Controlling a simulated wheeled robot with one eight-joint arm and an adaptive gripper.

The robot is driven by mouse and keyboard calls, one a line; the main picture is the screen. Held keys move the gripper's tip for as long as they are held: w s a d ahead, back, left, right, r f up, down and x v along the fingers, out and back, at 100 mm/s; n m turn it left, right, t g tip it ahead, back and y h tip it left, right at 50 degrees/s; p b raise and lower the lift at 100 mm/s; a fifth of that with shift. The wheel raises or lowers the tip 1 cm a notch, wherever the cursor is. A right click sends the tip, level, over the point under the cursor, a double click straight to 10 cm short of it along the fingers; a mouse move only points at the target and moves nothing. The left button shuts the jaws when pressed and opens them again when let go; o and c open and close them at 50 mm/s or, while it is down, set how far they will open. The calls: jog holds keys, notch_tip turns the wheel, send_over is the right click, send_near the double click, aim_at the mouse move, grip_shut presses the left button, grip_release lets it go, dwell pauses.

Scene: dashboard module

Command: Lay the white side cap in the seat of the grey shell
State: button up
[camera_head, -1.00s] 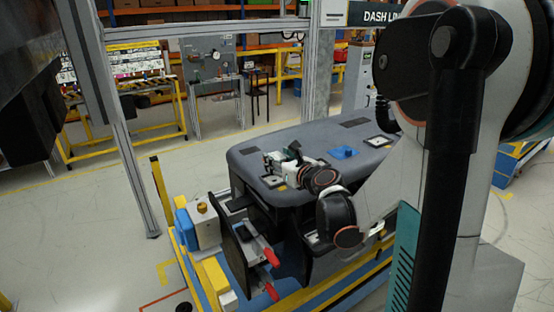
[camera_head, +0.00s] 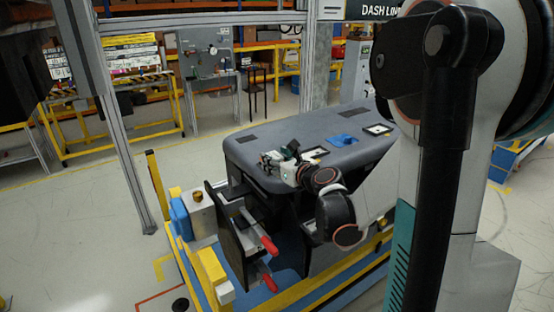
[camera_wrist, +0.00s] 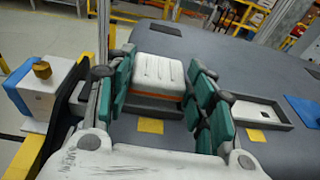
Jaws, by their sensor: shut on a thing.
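The white side cap (camera_wrist: 158,74) has a ribbed top and lies between the teal finger pads of my gripper (camera_wrist: 160,92) in the wrist view. My gripper is shut on it. The cap is over a dark-walled seat (camera_wrist: 155,103) on the grey shell (camera_wrist: 240,62), behind a yellow label. I cannot tell whether the cap touches the seat floor. In the head view my gripper (camera_head: 280,163) is low over the left end of the grey shell (camera_head: 300,127), and it mostly hides the cap and this seat.
A second dark-rimmed seat with a pale floor (camera_wrist: 257,112) lies to the right, with a blue pad (camera_wrist: 302,110) beyond it. Another framed recess (camera_head: 378,130) is farther right. A fixture with red-handled clamps (camera_head: 268,244) stands at the shell's near left.

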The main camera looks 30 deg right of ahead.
jog(key=shift+s+a+f+b, duration=0.1)
jog(key=shift+f+b, duration=0.2)
jog(key=shift+f, duration=0.2)
jog(key=o, duration=1.1)
jog(key=shift+f, duration=0.15)
jog(key=shift+o, duration=0.2)
jog(key=shift+s, duration=0.2)
jog(key=s+r, duration=0.3)
jog(key=s, duration=0.8)
